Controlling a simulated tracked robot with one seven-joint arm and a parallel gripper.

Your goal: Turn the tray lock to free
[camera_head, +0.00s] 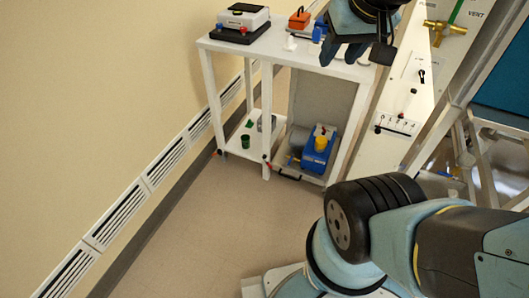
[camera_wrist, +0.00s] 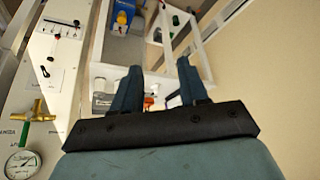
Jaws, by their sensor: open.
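A low pull-out tray (camera_head: 310,176) with a dark handle at its front sits in the lower right bay of the white bench, carrying a blue pump with a yellow top (camera_head: 318,148). The pump also shows at the top of the wrist view (camera_wrist: 124,14). I cannot pick out the tray lock for sure; small red parts (camera_head: 266,158) show by the bench's front leg. My gripper (camera_head: 345,50) is high at the top of the head view, in front of the bench top. In the wrist view my gripper (camera_wrist: 158,72) is open and empty, its two fingers apart.
The white bench (camera_head: 265,58) carries a scale (camera_head: 243,22) and an orange box (camera_head: 299,19). A green cup (camera_head: 245,141) stands on its lower shelf. A white panel with levers (camera_head: 397,124) and a brass valve (camera_head: 444,30) is at right. The floor (camera_head: 205,225) before the bench is clear.

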